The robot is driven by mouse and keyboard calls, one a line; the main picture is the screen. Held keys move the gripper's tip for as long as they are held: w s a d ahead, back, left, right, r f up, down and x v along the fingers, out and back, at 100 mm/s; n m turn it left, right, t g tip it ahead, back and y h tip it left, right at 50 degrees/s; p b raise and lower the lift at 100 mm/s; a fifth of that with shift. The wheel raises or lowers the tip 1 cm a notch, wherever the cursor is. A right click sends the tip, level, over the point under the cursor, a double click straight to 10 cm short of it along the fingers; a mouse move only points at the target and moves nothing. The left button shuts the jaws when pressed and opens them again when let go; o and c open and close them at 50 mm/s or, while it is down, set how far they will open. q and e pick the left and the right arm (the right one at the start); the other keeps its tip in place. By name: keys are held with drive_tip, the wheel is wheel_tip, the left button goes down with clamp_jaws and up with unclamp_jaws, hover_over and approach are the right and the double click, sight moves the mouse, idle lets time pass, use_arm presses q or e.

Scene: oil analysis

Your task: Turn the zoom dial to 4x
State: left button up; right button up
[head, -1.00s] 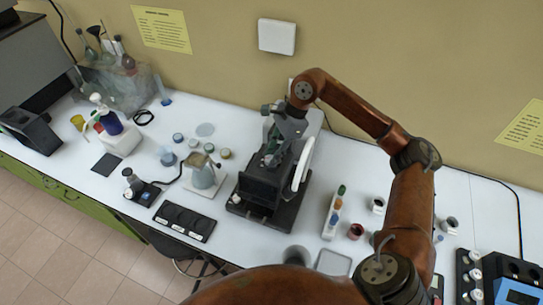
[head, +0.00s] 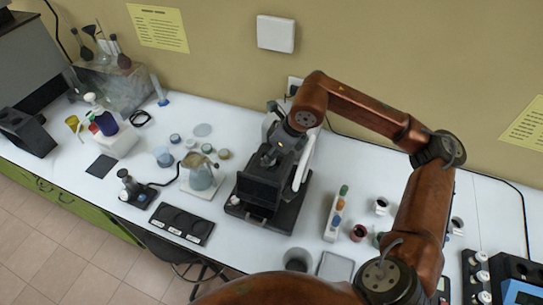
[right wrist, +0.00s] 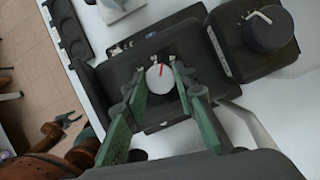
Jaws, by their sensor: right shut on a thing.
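The zoom dial (right wrist: 160,77) is a small round white knob with a red pointer line on a dark panel. In the right wrist view the pointer runs up and slightly right; scale marks are too small to read. My right gripper (right wrist: 168,74), with green fingers, is shut on the dial, one finger at each side. In the head view the gripper (head: 271,157) is over the black instrument (head: 257,194), and the dial is hidden there. My left gripper (right wrist: 70,118) shows small at the left edge of the right wrist view, away from the instrument; its opening is unclear.
A larger black knob with a white pointer (right wrist: 268,27) is beside the panel. In the head view a beaker (head: 201,173) on a white plate stands left of the instrument, and a vial rack (head: 330,228) stands right. A black three-well tray (head: 182,223) lies at the front.

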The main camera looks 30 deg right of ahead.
drive_tip(key=shift+a+r+m+t+h+b, duration=0.1)
drive_tip(key=shift+m+t+h+b, duration=0.2)
drive_tip(key=shift+m, duration=0.8)
drive_tip(key=shift+r+m+t+h+b, duration=0.15)
drive_tip(key=shift+m+h, duration=0.25)
drive_tip(key=shift+m, duration=0.7)
drive_tip(key=shift+f, duration=0.1)
drive_tip(key=o, duration=1.1)
drive_tip(key=shift+f, duration=0.1)
drive_tip(key=shift+o, duration=0.2)
drive_tip(key=v, duration=1.2)
drive_tip(key=shift+w+a, duration=0.1)
drive_tip(key=shift+w, duration=0.05)
